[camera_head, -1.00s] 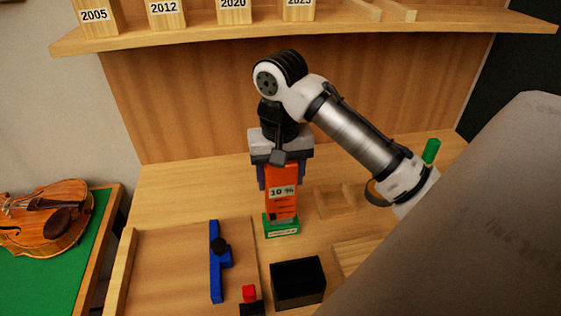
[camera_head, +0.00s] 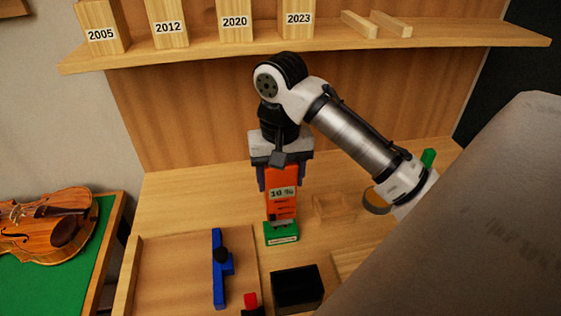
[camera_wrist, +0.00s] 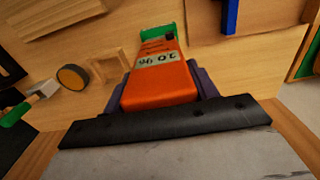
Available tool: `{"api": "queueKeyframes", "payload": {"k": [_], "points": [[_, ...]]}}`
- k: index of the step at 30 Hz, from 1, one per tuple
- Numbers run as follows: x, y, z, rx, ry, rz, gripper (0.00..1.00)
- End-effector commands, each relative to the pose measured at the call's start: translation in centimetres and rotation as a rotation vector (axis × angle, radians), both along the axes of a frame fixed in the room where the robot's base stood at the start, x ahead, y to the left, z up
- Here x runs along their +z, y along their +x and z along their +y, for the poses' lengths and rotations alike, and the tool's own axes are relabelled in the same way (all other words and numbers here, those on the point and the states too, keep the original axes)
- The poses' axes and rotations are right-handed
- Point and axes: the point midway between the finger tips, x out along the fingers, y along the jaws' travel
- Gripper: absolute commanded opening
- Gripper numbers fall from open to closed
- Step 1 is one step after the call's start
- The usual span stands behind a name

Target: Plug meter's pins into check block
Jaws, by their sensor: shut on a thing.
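The green check block (camera_head: 282,234) stands on the bench directly under the meter's lower end. It also shows at the top of the wrist view (camera_wrist: 157,32). The meter's pins are not clearly visible, so I cannot tell how far they sit in the block.
A black box (camera_head: 297,288) stands in front of the block. A wooden tray (camera_head: 170,258) at left holds a blue tool (camera_head: 218,270). A red-topped object (camera_head: 250,300) is at the front. A shelf with numbered wood blocks (camera_head: 235,22) is behind. A violin (camera_head: 50,228) lies far left.

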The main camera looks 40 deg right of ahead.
Motion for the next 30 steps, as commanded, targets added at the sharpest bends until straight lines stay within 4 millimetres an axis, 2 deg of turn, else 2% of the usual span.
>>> {"api": "queueKeyframes", "payload": {"k": [24,30], "points": [[4.0,0.0,0.0,0.000,0.000,0.000,0.28],[4.2,0.0,0.0,0.000,0.000,0.000,0.28]]}}
